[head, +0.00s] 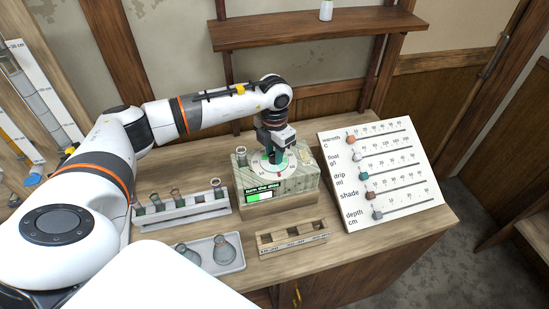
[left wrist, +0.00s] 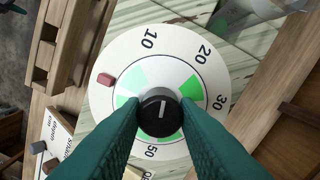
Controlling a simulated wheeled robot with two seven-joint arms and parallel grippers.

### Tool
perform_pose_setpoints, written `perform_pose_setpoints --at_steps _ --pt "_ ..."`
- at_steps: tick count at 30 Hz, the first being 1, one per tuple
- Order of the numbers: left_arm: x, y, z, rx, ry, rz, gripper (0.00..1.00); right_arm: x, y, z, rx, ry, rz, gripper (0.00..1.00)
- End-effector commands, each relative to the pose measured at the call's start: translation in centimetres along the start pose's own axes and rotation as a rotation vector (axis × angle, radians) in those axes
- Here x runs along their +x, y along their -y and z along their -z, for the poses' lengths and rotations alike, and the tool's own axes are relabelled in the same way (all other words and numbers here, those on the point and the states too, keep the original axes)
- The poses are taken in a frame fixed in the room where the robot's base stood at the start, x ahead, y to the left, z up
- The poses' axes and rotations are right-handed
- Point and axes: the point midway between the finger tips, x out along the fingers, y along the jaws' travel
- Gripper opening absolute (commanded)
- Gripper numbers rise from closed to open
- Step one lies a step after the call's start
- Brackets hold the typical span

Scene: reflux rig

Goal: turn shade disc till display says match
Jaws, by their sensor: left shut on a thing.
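The white shade disc (head: 262,166) lies on top of the green-grey box (head: 293,180) in the middle of the table. In the left wrist view the disc (left wrist: 119,61) carries numbers, green and pale wedges, a red marker (left wrist: 106,80) at its rim and a black knob (left wrist: 160,113) with a white line. My left gripper (head: 272,156) is above the disc, its two teal fingers (left wrist: 160,118) shut on the knob. The display (head: 261,194) on the box front shows "turn the disc" above a green and white bar. My right gripper is not seen.
A white rack with several glass vessels (head: 181,210) stands left of the box. A tray (head: 233,268) with flasks and a wooden rack (head: 293,236) lie in front. A sloped white slider board (head: 398,192) stands to the right. A shelf (head: 315,28) is above at the back.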

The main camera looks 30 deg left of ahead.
Motion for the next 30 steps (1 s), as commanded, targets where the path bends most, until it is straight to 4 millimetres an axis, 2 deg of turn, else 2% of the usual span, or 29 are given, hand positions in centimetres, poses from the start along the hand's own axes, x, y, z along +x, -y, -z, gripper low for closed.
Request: perform_pose_setpoints --at_steps 1,3,12,21,30 --pt "0.4 0.1 0.1 0.041 -0.005 0.001 0.05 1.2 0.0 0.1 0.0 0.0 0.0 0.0" --pt "0.4 0.1 0.1 0.104 -0.005 0.002 0.05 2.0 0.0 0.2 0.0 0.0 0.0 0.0" --pt "0.2 0.1 0.1 0.341 -0.006 0.003 0.05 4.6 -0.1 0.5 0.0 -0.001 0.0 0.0" --pt "-0.1 0.1 0.1 0.486 -0.006 0.002 0.05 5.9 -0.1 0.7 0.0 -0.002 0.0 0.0" --pt "-0.2 0.1 0.1 0.529 -0.006 0.003 0.05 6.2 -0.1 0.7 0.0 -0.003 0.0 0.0"
